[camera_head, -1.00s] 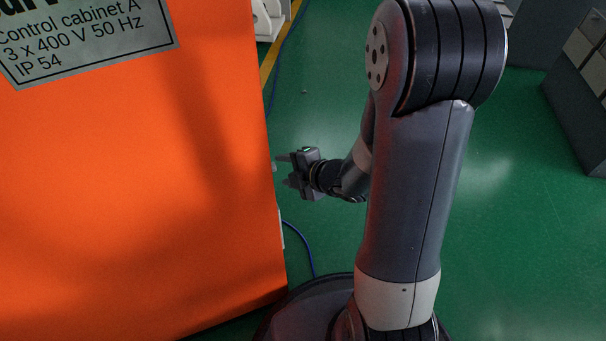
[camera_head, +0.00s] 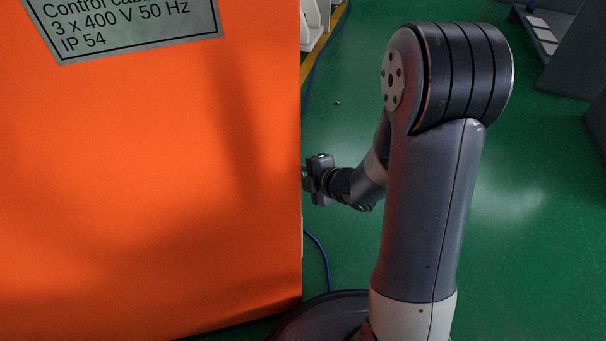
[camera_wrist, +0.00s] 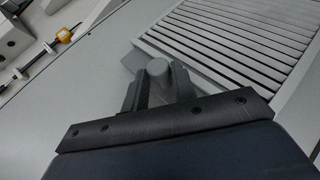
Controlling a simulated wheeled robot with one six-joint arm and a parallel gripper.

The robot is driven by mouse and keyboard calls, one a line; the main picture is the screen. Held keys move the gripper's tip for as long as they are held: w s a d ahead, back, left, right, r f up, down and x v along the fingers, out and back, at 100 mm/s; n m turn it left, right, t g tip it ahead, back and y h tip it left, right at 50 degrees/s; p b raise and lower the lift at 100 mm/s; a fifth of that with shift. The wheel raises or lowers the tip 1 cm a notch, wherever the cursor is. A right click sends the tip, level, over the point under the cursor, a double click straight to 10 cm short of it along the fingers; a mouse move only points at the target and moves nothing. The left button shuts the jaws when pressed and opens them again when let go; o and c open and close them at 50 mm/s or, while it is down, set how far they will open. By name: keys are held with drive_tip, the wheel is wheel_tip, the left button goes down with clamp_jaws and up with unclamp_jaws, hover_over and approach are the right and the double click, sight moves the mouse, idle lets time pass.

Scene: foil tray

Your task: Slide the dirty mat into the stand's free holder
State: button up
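My gripper (camera_head: 308,180) is at the right edge of the orange cabinet in the head view, its fingertips hidden behind that edge. In the wrist view my gripper (camera_wrist: 160,88) has its two dark fingers apart. A round grey knob (camera_wrist: 157,68) shows between them, beside the near corner of a grey slatted grille (camera_wrist: 235,40). I cannot tell whether the fingers touch the knob. I cannot make out the dirty mat or the stand with its free holder in either view.
The large orange control cabinet (camera_head: 150,190) fills the left of the head view. A blue cable (camera_head: 320,258) runs beside it over open green floor (camera_head: 540,230). The wrist view shows an orange-ended tool (camera_wrist: 64,35) at upper left.

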clamp_jaws()
wheel_tip(320, 180, up, 25)
drive_tip(key=p, duration=2.2)
idle(1.0)
drive_tip(key=w+d+p, duration=0.2)
drive_tip(key=d+p, duration=0.1)
drive_tip(key=d, duration=0.7)
idle(0.8)
drive_tip(key=shift+a+r, duration=0.1)
